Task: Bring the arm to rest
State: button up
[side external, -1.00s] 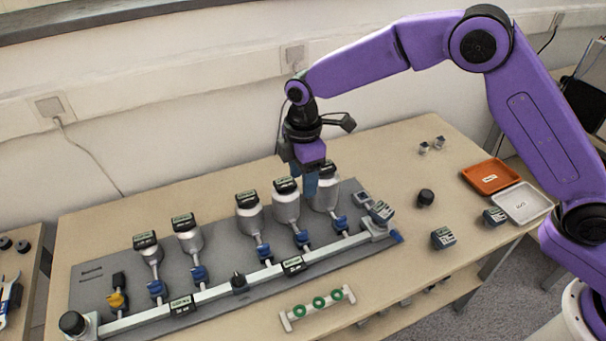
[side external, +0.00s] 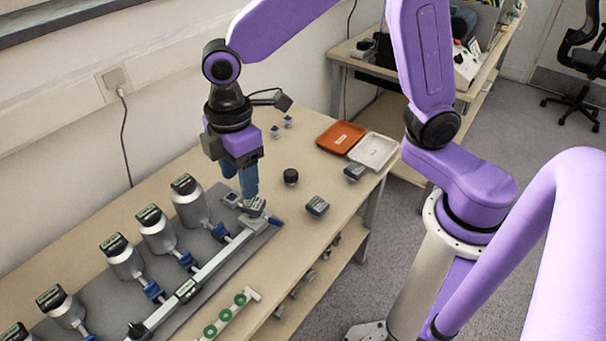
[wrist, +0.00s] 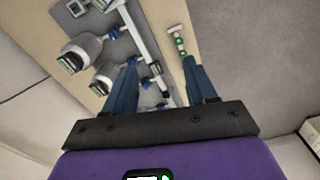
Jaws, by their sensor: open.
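My gripper (side external: 248,188) hangs from my purple arm with its blue fingers pointing down, near the right end of the grey rail (side external: 215,255). In the side view the fingers overlap the area behind the rail's end block (side external: 252,206), to the right of the rightmost metal canister (side external: 192,212). I cannot tell their height above the table. In the wrist view my gripper (wrist: 159,66) has its two blue fingers well apart with nothing held between them. Parts of the rail and canisters (wrist: 83,48) show beyond the fingers.
Several canisters with black labelled tops stand along the grey plate. A strip with green rings (side external: 226,315) lies in front. An orange tray (side external: 340,137), a white tray (side external: 374,151), a black knob (side external: 291,176) and a small labelled block (side external: 317,207) sit to the right on the table.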

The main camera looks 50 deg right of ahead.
jog(key=s+d+r+m, duration=0.1)
jog(key=s+d+m, duration=0.2)
jog(key=s+d, duration=1.4)
jog(key=shift+s, duration=0.9)
